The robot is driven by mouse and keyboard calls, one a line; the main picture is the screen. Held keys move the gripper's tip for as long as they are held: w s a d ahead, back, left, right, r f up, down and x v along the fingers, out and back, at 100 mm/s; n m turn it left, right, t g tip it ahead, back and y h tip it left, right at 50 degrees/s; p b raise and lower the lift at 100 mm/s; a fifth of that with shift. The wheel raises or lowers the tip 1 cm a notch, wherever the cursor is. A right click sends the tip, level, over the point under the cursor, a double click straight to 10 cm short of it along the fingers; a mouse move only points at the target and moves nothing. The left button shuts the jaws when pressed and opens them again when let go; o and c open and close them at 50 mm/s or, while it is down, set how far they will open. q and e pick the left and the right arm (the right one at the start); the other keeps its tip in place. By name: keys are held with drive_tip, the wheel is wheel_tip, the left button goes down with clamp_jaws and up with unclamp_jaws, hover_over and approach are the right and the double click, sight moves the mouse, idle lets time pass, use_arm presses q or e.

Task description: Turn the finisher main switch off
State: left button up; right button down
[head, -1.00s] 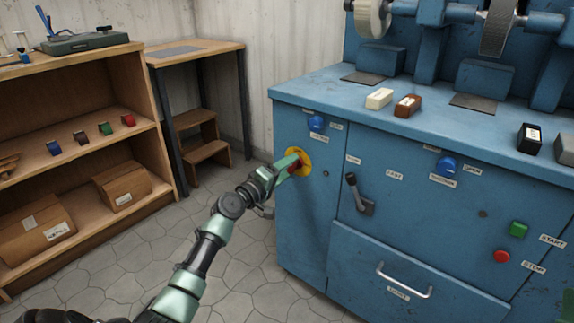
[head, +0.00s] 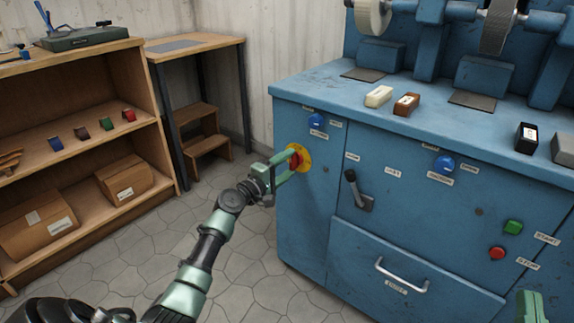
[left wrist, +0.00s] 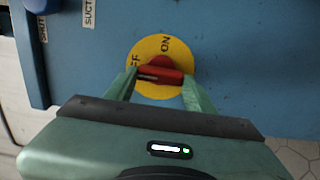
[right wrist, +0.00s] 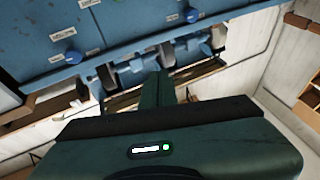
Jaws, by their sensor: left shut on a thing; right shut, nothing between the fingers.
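The finisher main switch is a red handle (head: 294,159) on a yellow disc (head: 307,161), on the left part of the blue finisher's front. In the left wrist view the red handle (left wrist: 160,75) lies crosswise between my fingertips, and the yellow disc (left wrist: 152,92) bears the letters ON at upper right and a partly covered OFF at left. My left gripper (head: 290,166) is shut on the handle, one finger at each end. My right gripper (head: 531,298) shows at the bottom right of the head view, shut and empty, away from the switch.
The finisher (head: 300,225) also carries a blue knob (head: 316,120), a second blue knob (head: 443,165), a grey lever (head: 357,188), a green button (head: 513,227), a red button (head: 497,253) and a drawer handle (head: 402,278). A wooden shelf (head: 150,140) stands at left. Floor between is clear.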

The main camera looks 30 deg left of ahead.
use_arm(q)
drive_tip(key=shift+a, duration=0.1)
drive_tip(key=o, duration=1.4)
drive_tip(key=shift+s, duration=0.1)
drive_tip(key=s, duration=0.2)
drive_tip(key=s+p, duration=0.1)
drive_tip(key=s, duration=0.4)
drive_tip(key=shift+s+a, duration=0.3)
use_arm(e)
drive_tip(key=f+g, duration=0.1)
drive_tip(key=f, duration=0.1)
drive_tip(key=f+g, duration=0.1)
drive_tip(key=f, duration=0.1)
drive_tip(key=f+g+h, duration=0.1)
drive_tip(key=shift+w+d+f+g, duration=0.25)
drive_tip(key=shift+w+f+g, duration=0.05)
drive_tip(key=shift+w+f, duration=0.1)
